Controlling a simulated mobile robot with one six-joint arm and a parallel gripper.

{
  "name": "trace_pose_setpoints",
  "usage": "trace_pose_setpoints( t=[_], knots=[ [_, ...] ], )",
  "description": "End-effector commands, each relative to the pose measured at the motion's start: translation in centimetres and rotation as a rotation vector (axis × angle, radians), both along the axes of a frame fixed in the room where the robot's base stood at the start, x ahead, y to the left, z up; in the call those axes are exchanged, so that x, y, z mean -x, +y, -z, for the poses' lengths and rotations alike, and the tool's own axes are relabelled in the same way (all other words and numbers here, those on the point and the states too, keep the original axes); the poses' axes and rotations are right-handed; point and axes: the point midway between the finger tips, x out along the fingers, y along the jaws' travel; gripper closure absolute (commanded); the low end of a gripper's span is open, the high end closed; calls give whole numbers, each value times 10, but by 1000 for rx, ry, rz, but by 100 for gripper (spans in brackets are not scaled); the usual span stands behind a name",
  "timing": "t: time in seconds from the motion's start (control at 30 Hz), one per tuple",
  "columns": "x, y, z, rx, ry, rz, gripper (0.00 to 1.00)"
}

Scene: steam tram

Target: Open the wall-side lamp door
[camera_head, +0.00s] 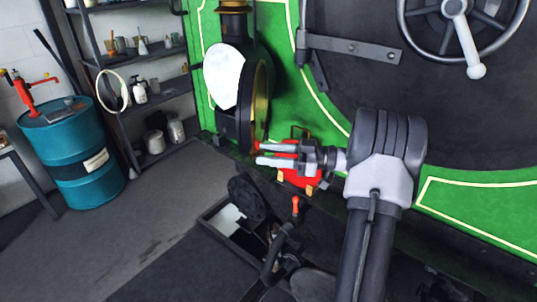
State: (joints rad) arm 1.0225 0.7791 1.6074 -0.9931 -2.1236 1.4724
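The lamp (228,124) is a dark housing on the green tram front, left of my gripper. A white round face (222,77) shows on its left. A dark round frame with a brass inner rim (261,98) stands at a steep angle on its right; it looks like the lamp door standing away from the white face, but I cannot tell for certain. My gripper (260,153) points left, just below and right of that frame. Its two pale fingers are apart with nothing visible between them. I cannot tell whether the upper finger touches the frame. Any latch is hidden or too small to see.
A red object (298,176) sits behind and below my gripper. An open floor box (232,226) and a red-tipped lever (295,205) are below. A blue drum (70,150) and a shelf rack (150,88) stand left. The grey floor between is clear.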

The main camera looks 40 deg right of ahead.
Motion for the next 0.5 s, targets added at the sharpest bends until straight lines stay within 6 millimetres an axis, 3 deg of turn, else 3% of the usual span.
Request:
trace_pose_setpoints(
  t=[0.3, 0.5],
  knots=[
    [3, -2, 1, -1, 2, -1, 58],
    [36, -34, 0, -1, 2, 3, 58]
  ],
)
